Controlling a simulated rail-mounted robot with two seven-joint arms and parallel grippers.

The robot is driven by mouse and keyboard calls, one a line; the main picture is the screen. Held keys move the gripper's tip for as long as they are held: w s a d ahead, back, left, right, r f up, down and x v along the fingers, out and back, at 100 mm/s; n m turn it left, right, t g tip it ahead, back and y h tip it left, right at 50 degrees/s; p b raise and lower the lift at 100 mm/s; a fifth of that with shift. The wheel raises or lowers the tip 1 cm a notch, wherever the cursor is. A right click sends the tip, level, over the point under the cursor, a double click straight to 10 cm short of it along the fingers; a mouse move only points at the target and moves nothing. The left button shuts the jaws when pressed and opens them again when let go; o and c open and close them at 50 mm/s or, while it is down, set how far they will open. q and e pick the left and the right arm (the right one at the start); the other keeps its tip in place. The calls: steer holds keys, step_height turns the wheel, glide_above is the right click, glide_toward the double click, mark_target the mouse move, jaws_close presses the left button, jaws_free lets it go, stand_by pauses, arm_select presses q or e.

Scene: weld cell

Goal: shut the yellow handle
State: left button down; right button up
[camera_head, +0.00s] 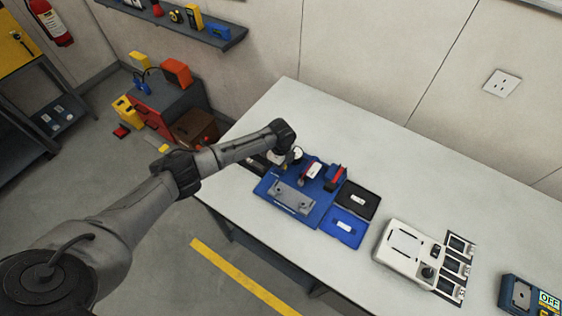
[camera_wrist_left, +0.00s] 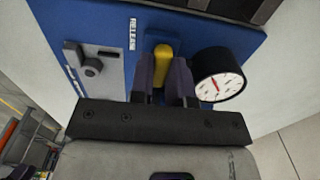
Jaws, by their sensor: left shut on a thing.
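The yellow handle (camera_wrist_left: 162,50) stands on a blue fixture plate (camera_wrist_left: 105,22), beside a label reading RELEASE (camera_wrist_left: 133,34). In the left wrist view my left gripper (camera_wrist_left: 165,75) has one dark finger on each side of the handle and is shut on it. The handle's lower part is hidden between the fingers. In the head view my left arm reaches over the far left part of the blue fixture (camera_head: 312,217); its fingers and the handle cannot be made out there. My right gripper is in neither view.
A round dial gauge (camera_wrist_left: 217,80) with a red needle sits close right of the fingers. A grey bracket (camera_head: 293,197) lies on the fixture. Black (camera_head: 357,200) and blue (camera_head: 344,228) trays and a white device (camera_head: 405,250) stand to the right. The far table top is clear.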

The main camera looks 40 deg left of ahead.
arm_select(q)
steer(key=shift+r, duration=0.1)
stand_by(0.3)
steer(key=c, duration=1.1)
jaws_free()
steer(key=shift+r+p, duration=0.35)
steer(key=shift+r, duration=6.5)
